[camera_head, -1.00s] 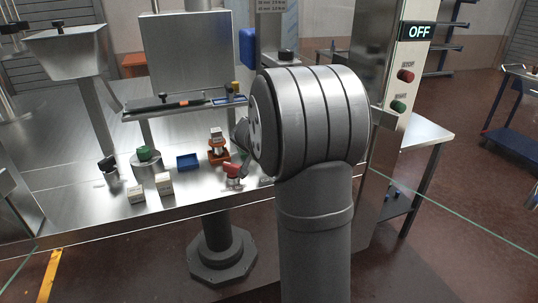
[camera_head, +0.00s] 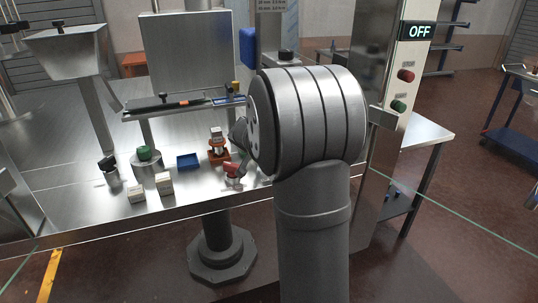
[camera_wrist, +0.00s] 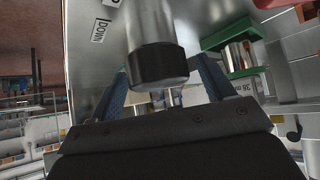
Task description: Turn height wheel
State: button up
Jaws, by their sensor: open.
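In the wrist view a black ribbed-looking knob (camera_wrist: 158,66) on a bright metal shaft is close to my gripper; I take it to be the height wheel. My gripper (camera_wrist: 163,82) is open, with one blue finger on each side of the knob in the picture. I cannot tell whether the fingers touch it. In the head view my arm hides the gripper. A black knob (camera_head: 287,55) shows above my arm there; I cannot tell if it is the same one.
A steel table holds a green-topped cylinder (camera_head: 145,155), a blue tray (camera_head: 188,162), small pale boxes (camera_head: 164,184) and a red-topped item (camera_head: 232,170). A control post (camera_head: 394,75) reads OFF, with red and green buttons. A green-and-metal part (camera_wrist: 236,50) is right of the knob.

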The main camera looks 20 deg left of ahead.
jog(key=shift+r, duration=0.1)
jog(key=v, duration=1.7)
jog(key=shift+s, duration=0.1)
jog(key=x, duration=1.7)
